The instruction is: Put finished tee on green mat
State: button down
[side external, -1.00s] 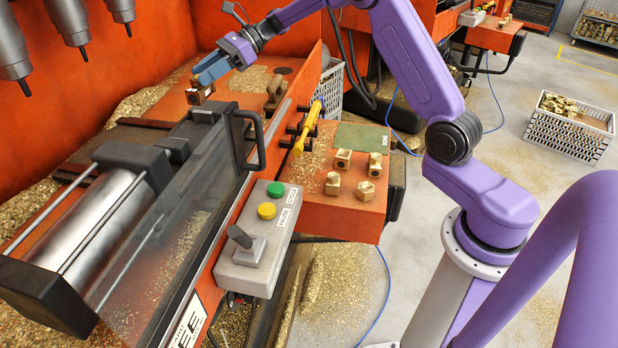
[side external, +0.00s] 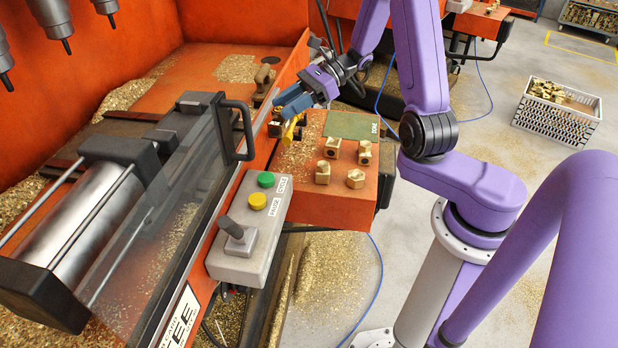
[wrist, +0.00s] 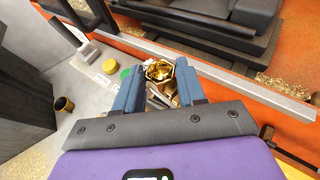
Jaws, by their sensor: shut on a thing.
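My gripper (side external: 282,108), with blue fingers, is shut on a brass tee (wrist: 159,70). The wrist view shows the tee between the fingertips, its shiny open bore facing the camera. In the side view the gripper is above the machine's front rail, left of the green mat (side external: 353,125), and the held tee is small and partly hidden there. The mat lies flat at the back of the orange side table, marked DONE, with nothing on it.
Several brass tees (side external: 323,172) stand on the orange table (side external: 330,209) in front of the mat. A yellow-handled tool (side external: 290,132) hangs at the rail under my gripper. The clear guard (side external: 160,215) and control box (side external: 248,228) are to the left. A crate (side external: 557,112) stands on the floor.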

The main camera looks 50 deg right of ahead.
notch_tip(320, 180, down, 5)
jog(key=s+a+m+t+h, duration=0.1)
jog(key=s+a+m+t, duration=0.1)
jog(key=s, duration=0.1)
jog(key=s+d+f+m+t+h, duration=0.3)
jog(key=d+m+h, duration=0.2)
jog(key=d, duration=0.3)
jog(key=s+d+f+m+t+h, duration=0.3)
jog(key=d+m+h, duration=0.2)
jog(key=d, duration=0.4)
jog(key=shift+a+f, duration=0.1)
jog(key=shift+f, duration=3.85)
jog(key=shift+f, duration=0.1)
jog(key=c, duration=0.7)
grip_release()
jog(key=shift+o, duration=0.2)
